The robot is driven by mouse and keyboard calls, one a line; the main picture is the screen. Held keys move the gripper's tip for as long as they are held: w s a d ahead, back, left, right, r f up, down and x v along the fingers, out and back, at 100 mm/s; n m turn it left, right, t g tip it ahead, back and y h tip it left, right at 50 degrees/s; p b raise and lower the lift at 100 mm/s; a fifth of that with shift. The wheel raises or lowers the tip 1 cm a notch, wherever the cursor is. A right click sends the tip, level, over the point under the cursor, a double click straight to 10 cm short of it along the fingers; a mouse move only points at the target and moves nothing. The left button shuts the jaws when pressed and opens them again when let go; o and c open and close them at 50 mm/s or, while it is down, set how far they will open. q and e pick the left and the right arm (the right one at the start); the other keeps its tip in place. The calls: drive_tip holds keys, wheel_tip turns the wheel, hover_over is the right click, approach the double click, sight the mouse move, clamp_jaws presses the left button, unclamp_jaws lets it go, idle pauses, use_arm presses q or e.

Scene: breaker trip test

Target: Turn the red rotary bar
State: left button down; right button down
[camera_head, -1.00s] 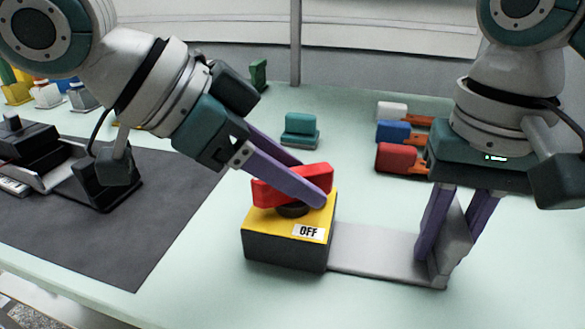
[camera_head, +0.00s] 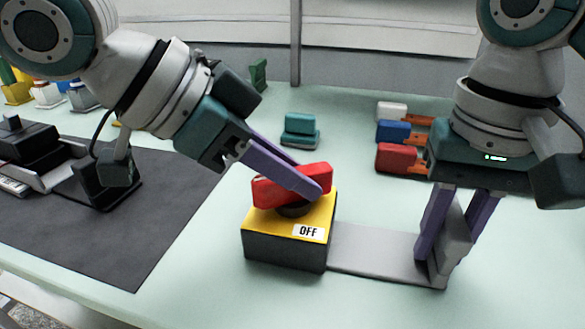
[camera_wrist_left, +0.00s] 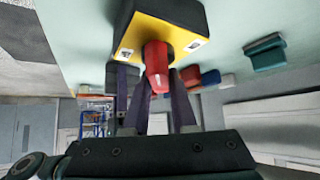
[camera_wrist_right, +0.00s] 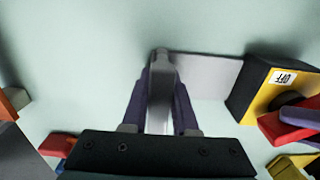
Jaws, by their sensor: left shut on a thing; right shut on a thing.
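The red rotary bar (camera_head: 271,191) sits on a dark round hub on top of a yellow-topped black switch box (camera_head: 283,246). The label facing the head camera reads OFF. My left gripper (camera_head: 308,182) is shut on the bar, with its purple fingers along either side. In the left wrist view the bar (camera_wrist_left: 157,68) lies between the fingertips. My right gripper (camera_head: 447,240) is shut on the upright grey plate (camera_head: 455,250) at the right end of the box's flat grey base (camera_head: 375,253). The right wrist view also shows this plate (camera_wrist_right: 160,70) between the fingers.
A dark mat (camera_head: 130,225) with black equipment (camera_head: 45,155) lies at the left. A teal block (camera_head: 299,130) stands behind the box. White, blue and red (camera_head: 396,157) blocks stand at the back right. The table in front of the box is clear.

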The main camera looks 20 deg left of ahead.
use_arm(q)
drive_tip(key=shift+m+g, duration=0.3)
drive_tip(key=shift+w+f+m+g+h, duration=0.1)
drive_tip(key=shift+m+g+h, duration=0.5)
drive_tip(key=shift+m, duration=0.5)
drive_tip(key=shift+m+g, duration=1.5)
drive_tip(key=shift+m, duration=0.4)
use_arm(e)
drive_tip(key=shift+d, duration=0.1)
use_arm(q)
drive_tip(key=c, duration=0.7)
unclamp_jaws()
drive_tip(key=v, duration=1.2)
drive_tip(key=shift+w+a, duration=0.1)
drive_tip(key=shift+a, duration=0.1)
